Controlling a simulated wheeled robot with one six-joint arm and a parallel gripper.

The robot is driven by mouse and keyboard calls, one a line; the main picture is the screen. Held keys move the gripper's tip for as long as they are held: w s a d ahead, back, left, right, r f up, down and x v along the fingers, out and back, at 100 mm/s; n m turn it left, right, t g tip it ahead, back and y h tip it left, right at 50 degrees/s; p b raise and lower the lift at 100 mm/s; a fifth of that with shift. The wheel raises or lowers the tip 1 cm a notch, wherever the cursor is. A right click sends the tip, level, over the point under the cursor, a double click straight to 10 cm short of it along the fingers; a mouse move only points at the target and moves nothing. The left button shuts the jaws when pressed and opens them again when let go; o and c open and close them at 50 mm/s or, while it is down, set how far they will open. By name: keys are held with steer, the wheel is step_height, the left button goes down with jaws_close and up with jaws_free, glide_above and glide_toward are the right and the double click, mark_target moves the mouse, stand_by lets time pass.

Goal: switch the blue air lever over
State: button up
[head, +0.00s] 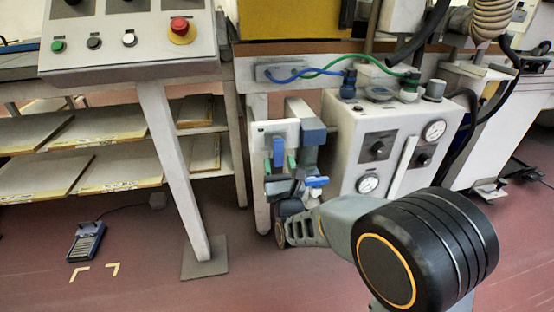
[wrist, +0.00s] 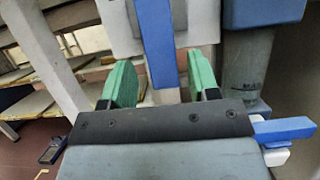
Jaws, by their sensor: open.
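The blue lever (head: 279,151) hangs down in front of a white plate (head: 262,130) beside the grey machine box. In the wrist view the blue lever (wrist: 157,42) comes down from the top, and its lower end lies between my green fingertips. My gripper (head: 280,164) is open, with one finger on each side of the lever. In the wrist view my gripper (wrist: 161,78) shows gaps between both fingers and the lever. The lever's pivot is out of the wrist view.
A second, smaller blue handle (head: 317,181) sticks out sideways just right of my gripper. A grey-blue unit (head: 312,136) stands beside the plate. The machine box (head: 352,145) with gauges is to the right.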

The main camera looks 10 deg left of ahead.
steer(key=v, duration=0.5)
steer(key=shift+s, duration=0.25)
steer(key=d+r+n+g+h+p, duration=0.2)
steer(key=d+r+n+g+p, duration=0.25)
steer(key=r+n+p, duration=0.65)
steer(key=d+r+n+g+h+p, duration=0.2)
steer(key=d+r+n+g+p, duration=0.3)
steer(key=r+p, duration=0.65)
steer(key=s+d+r+n+g+h+p, duration=0.1)
steer(key=s+d+r+n+g+p, duration=0.3)
steer(key=s+r+n+p, duration=0.3)
steer(key=s+d+r+n+g+h+p, duration=0.2)
steer(key=s+d+r+n+g+p, duration=0.2)
steer(key=p, duration=0.9)
steer(key=s+d+r+n, duration=0.3)
steer(key=s+n, duration=0.1)
steer(key=n, duration=0.1)
steer(key=shift+s+n, duration=0.4)
steer(key=shift+d, duration=0.2)
